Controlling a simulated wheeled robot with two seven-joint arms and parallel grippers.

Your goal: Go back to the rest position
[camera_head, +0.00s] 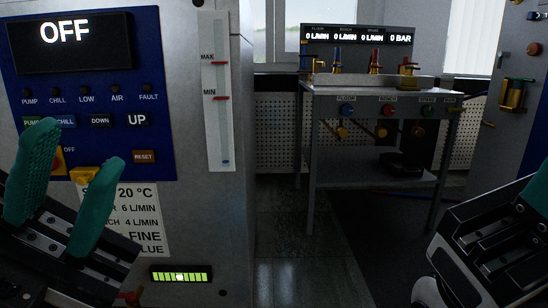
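My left gripper (80,148) is at the lower left, in front of a grey machine cabinet. Its two teal fingers stand apart, with nothing between them. They hide part of the yellow switch (85,175) and of the white label (138,215). My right gripper (530,200) is at the right edge, partly out of frame. One teal piece of it shows, so its opening cannot be judged. The blue control panel (150,80) has a display (70,40) reading OFF.
A level gauge (215,90) is on the cabinet's right side. A green-lit bar (181,277) is low on its front. Farther back stands a metal table (380,92) with valves and a flow display (357,35). A blue panel with brass fittings (513,95) is at right. Dark floor (290,250) lies clear between.

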